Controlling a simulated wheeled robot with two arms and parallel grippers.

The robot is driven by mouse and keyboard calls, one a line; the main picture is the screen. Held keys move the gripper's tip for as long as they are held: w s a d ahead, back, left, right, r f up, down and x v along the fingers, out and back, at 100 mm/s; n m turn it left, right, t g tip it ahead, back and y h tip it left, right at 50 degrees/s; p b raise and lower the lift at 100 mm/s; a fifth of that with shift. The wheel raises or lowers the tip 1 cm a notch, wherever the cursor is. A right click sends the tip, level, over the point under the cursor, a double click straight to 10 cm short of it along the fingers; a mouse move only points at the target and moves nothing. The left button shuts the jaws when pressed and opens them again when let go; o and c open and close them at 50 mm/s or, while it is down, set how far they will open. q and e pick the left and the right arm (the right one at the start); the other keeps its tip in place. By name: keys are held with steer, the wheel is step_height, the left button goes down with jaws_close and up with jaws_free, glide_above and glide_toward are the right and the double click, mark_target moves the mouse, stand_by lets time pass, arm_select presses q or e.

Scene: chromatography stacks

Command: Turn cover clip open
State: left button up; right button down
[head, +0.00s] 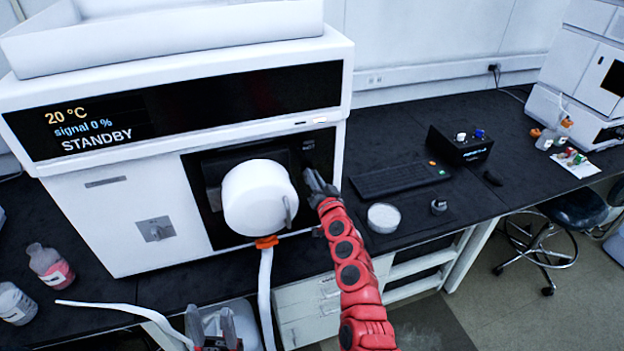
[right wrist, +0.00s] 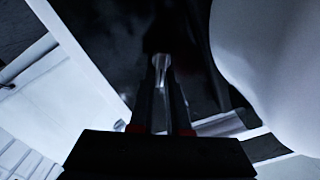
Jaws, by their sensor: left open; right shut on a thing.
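The instrument (head: 110,200) has a round white cover (head: 258,198) on its black front panel. My right gripper (head: 316,182) is at the panel just right of the cover. In the right wrist view, its fingers (right wrist: 162,88) are shut on a small pale metallic piece (right wrist: 161,64), which appears to be the cover clip. The clip's angle is hard to tell, and in the head view the gripper hides it. The cover also shows at the right of the wrist view (right wrist: 270,60). My left gripper (head: 212,330) is open at the bottom of the head view.
A white tube (head: 265,290) hangs from an orange fitting (head: 267,242) under the cover. Bottles (head: 50,268) stand at the left. A keyboard (head: 400,178), a white dish (head: 383,218) and a black box (head: 460,145) are on the bench to the right.

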steer(key=shift+d+f+m+b, duration=0.1)
steer(key=shift+f+m+b, duration=0.3)
steer(key=shift+m, duration=1.55)
steer(key=shift+d+f+m+b, duration=0.1)
steer(key=shift+f+m+b, duration=0.25)
steer(key=shift+m, duration=1.65)
steer(key=shift+f+m+b, duration=0.3)
steer(key=shift+f+m, duration=0.15)
steer(key=shift+m, duration=1.5)
steer(key=c, duration=0.9)
jaws_free()
steer(key=shift+r, duration=0.25)
steer(key=shift+s+d, duration=0.1)
